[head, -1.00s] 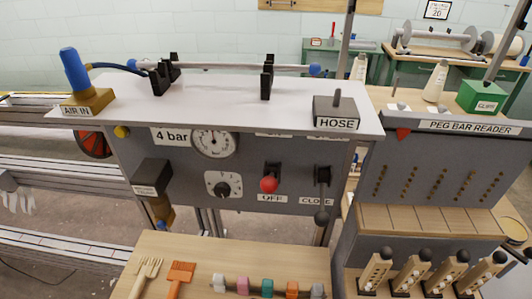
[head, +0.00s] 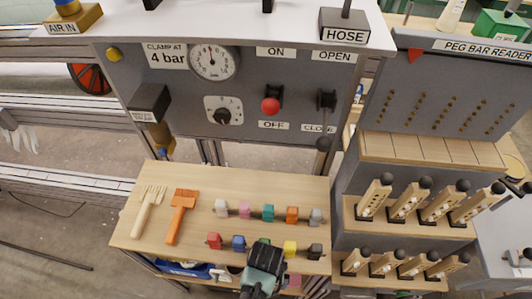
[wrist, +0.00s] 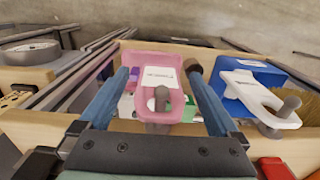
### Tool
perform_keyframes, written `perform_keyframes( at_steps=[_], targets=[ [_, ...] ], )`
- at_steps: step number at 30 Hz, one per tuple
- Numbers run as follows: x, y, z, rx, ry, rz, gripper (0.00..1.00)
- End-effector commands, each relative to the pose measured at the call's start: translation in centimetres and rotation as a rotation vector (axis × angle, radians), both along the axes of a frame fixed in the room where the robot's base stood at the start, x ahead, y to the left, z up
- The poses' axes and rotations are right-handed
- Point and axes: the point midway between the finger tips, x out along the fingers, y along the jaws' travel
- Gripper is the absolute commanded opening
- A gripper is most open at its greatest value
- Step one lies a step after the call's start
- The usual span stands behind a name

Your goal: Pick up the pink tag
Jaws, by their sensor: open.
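The pink tag (wrist: 160,72) shows in the middle of the wrist view, with a white label and a hole. A grey peg stands at its near end. My gripper (wrist: 158,74) is open, with one blue finger on each side of the tag; I cannot tell whether they touch it. In the head view my gripper (head: 264,258) is at the front edge of the wooden table. A small pink patch (head: 294,281) shows beside it there; the gripper may hide the rest.
A white tag (wrist: 260,98) on a peg and a blue bin (wrist: 245,80) are right of the pink tag in the wrist view. The wooden table (head: 150,225) carries a fork-like comb (head: 149,208), an orange brush (head: 179,212) and several coloured blocks (head: 268,213).

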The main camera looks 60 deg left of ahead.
Motion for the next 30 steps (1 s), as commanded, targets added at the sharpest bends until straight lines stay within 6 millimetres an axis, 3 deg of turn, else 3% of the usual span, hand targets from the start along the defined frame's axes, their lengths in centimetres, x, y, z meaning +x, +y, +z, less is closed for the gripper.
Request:
perform_keyframes(
  at_steps=[9, 24, 30],
  targets=[
    [0.04, 0.04, -0.61, 0.002, -0.001, 0.0, 0.97],
    [0.03, 0.04, -0.59, 0.002, -0.001, 0.0, 0.09],
    [0.03, 0.04, -0.57, 0.002, -0.001, 0.0, 0.09]
  ],
)
